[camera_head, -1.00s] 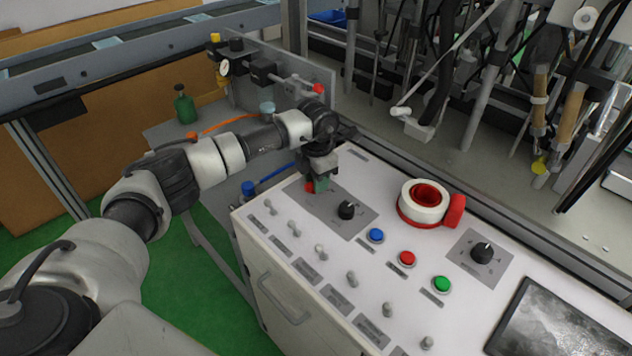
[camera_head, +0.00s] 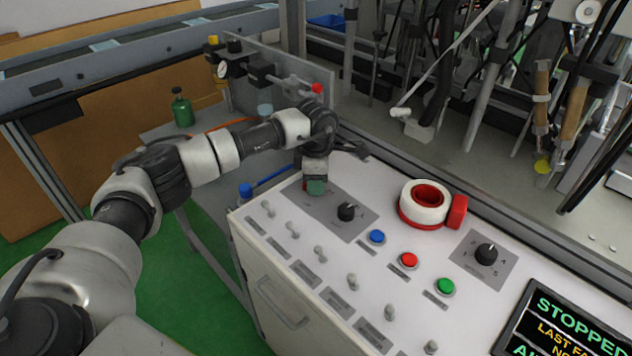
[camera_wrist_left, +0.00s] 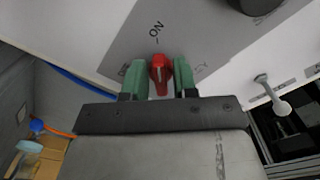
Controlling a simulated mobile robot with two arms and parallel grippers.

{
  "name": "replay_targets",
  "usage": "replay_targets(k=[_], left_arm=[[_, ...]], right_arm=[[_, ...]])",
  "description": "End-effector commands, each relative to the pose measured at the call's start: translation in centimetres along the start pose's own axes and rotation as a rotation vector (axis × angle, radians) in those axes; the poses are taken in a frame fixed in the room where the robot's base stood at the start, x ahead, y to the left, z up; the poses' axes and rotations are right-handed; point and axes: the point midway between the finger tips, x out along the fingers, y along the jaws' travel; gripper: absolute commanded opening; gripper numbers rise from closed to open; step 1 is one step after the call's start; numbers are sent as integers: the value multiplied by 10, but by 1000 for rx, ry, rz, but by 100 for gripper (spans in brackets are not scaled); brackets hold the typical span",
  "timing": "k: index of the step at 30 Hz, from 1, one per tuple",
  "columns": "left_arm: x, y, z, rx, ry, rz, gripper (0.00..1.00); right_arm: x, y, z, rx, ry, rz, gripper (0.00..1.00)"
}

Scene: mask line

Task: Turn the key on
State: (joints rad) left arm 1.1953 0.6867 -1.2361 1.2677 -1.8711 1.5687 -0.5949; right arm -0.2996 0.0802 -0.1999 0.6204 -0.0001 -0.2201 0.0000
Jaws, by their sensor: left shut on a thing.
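The red key (camera_wrist_left: 161,72) sits in a grey plate at the left end of the white control panel (camera_head: 335,272). In the left wrist view it stands between the two green fingertips of my left gripper (camera_wrist_left: 160,80), which is shut on it. The key's pale line points roughly at the "ON" label. Labels to either side are partly covered by the fingers. In the head view my left gripper (camera_head: 316,186) comes down onto the plate and hides most of the key. The screen (camera_head: 565,322) is lit and reads "STOPPED". My right gripper is not in view.
A black knob (camera_head: 347,211) is close to my left gripper. Blue (camera_head: 377,236), red (camera_head: 409,260) and green (camera_head: 445,286) buttons, a red-and-white emergency stop (camera_head: 425,203), another black knob (camera_head: 486,254) and several toggle switches crowd the panel.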

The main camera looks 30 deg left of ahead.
Motion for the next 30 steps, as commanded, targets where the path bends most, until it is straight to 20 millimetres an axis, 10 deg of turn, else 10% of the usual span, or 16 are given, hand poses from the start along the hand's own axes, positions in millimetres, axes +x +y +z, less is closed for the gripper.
replay_targets(k=[13,14,17,30], left_arm=[[-2,1,0,9,-2,4,4],[-2,1,0,9,-2,4,33],[-2,1,0,9,-2,4,48],[-16,1,0,8,-2,3,48]], right_arm=[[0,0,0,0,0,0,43],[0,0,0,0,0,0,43],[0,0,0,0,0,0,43],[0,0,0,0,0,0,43]])
